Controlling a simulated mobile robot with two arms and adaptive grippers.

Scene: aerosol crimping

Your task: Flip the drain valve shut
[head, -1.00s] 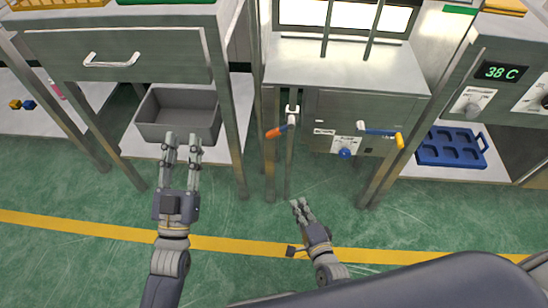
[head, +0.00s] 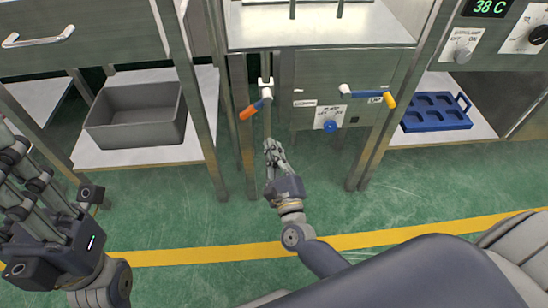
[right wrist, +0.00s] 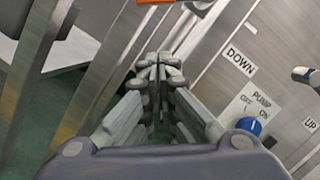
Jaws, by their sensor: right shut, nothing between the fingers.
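A lever valve with an orange-tipped blue handle (head: 255,106) hangs from a white fitting (head: 266,86) on a vertical pipe at the cabinet's left. Its handle slants down-left. I cannot read which lever is labelled drain. My right gripper (head: 272,150) is shut and empty, below and slightly right of the orange-tipped handle, apart from it in the picture. Its closed fingers (right wrist: 150,62) fill the middle of the right wrist view. My left gripper (head: 22,165) is open and empty at the left edge.
The cabinet front has a blue pump knob (head: 330,126), also in the right wrist view (right wrist: 249,126), beside DOWN and UP labels. Metal legs (head: 240,125) stand close left of my right gripper. A grey bin (head: 137,135) and blue tray (head: 436,126) rest on shelves. Green floor is clear.

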